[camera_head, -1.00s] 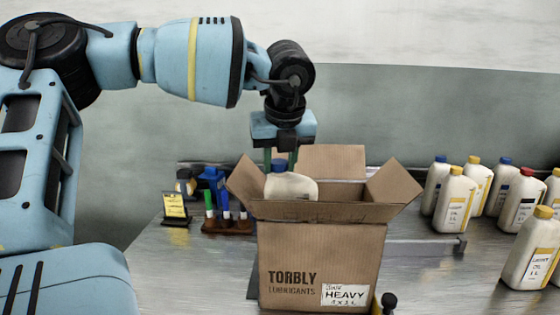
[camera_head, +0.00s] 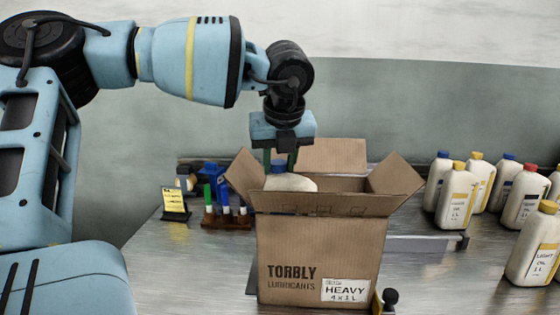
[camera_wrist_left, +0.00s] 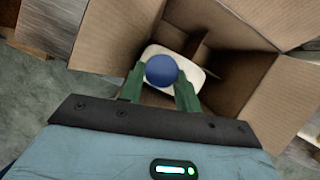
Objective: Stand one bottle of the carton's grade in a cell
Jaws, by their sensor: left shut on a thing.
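The open carton (camera_head: 320,245) stands on the bench, printed TORBLY LUBRICANTS, with a white label reading HEAVY. My left gripper (camera_head: 281,160) is over the carton's left part, shut on a blue-capped white bottle (camera_head: 290,183). The bottle is upright and partly inside the carton; its lower body is hidden by the front wall. In the left wrist view the gripper's green fingers (camera_wrist_left: 161,92) flank the blue cap (camera_wrist_left: 161,70), and cardboard dividers (camera_wrist_left: 203,58) show beside the bottle. Whether the bottle touches the cell floor is hidden. My right gripper is not in view.
Several white bottles with yellow, blue or red caps stand at right, including a yellow-capped one (camera_head: 456,198). At left are a small yellow sign (camera_head: 174,201) and a rack of markers (camera_head: 226,218). The carton's flaps (camera_head: 396,180) stick outward.

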